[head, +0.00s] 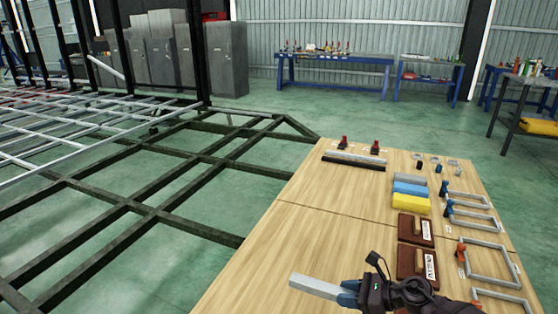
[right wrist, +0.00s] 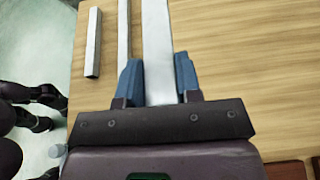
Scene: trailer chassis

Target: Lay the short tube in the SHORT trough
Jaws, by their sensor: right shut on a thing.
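My right gripper (head: 349,293) is low in the head view, over the near part of the wooden table. It is shut on a pale grey square tube (head: 315,286), which sticks out to the left. In the right wrist view the tube (right wrist: 157,35) runs between the blue fingers and out of the top of the picture, so I cannot tell its full length there. I cannot make out a trough marked SHORT. A long grey and black strip (head: 354,160) lies at the table's far end, by two red clamps (head: 343,142). My left gripper is not in view.
In the right wrist view a thin tube (right wrist: 123,40) and a stubby tube (right wrist: 93,45) lie on the table left of the held one. Coloured blocks (head: 410,204), brown boxes (head: 409,228) and grey frames (head: 487,262) fill the table's right side. Its middle (head: 330,210) is clear.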

